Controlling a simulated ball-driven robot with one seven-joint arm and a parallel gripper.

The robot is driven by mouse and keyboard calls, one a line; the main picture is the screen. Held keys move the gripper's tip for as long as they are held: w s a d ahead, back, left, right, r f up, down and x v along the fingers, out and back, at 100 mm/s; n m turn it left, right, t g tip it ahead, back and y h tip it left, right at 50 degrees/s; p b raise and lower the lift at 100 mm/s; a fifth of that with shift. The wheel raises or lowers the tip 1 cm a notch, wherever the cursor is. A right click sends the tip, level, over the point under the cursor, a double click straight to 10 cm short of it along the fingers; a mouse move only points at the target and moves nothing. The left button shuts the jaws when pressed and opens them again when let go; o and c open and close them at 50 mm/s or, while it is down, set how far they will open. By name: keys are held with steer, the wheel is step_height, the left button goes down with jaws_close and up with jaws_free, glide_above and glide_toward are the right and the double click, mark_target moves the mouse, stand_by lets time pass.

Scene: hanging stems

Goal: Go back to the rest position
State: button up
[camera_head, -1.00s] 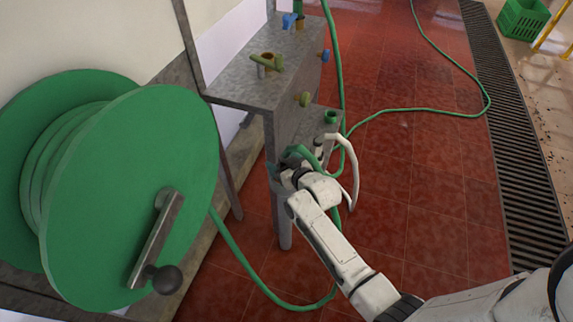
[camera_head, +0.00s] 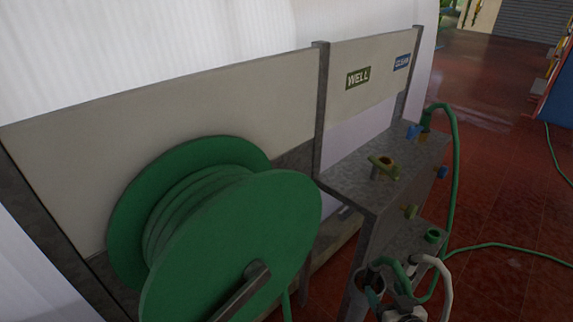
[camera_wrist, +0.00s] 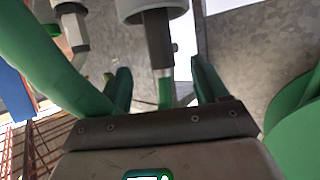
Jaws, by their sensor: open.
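In the head view my gripper is low at the right edge of the metal stand (camera_head: 385,195), partly cut off and hidden by hoses. In the wrist view my gripper (camera_wrist: 163,88) has its two fingers apart. A dark fitting (camera_wrist: 158,45) below a pale grey collar (camera_wrist: 150,8) stands in line with the gap between them. I cannot tell whether the fingers touch it. A thick green hose (camera_wrist: 50,60) crosses at the left of the wrist view.
A large green hose reel (camera_head: 245,235) stands at the left, before a panel with "WELL" (camera_head: 358,77) and "CLEAN" (camera_head: 402,62) signs. Valves (camera_head: 383,167) sit on the stand. Green hose (camera_head: 452,170) runs down its right side. Red tiled floor (camera_head: 510,210) is mostly open to the right.

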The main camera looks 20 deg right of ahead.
steer(key=shift+a, duration=0.1)
steer(key=s+a+r+n+g+y, duration=0.1)
steer(key=s+a+g+y, duration=0.1)
steer(key=s+a+g, duration=0.4)
steer(key=s+a+r+n+g+y+p, duration=0.1)
steer(key=s+a+g, duration=0.4)
steer(key=s, duration=0.7)
steer(key=shift+s+a+n+g+y, duration=0.3)
steer(key=shift+a+n+g+y, duration=0.15)
steer(key=shift+a+n, duration=0.2)
steer(key=shift+d, duration=0.1)
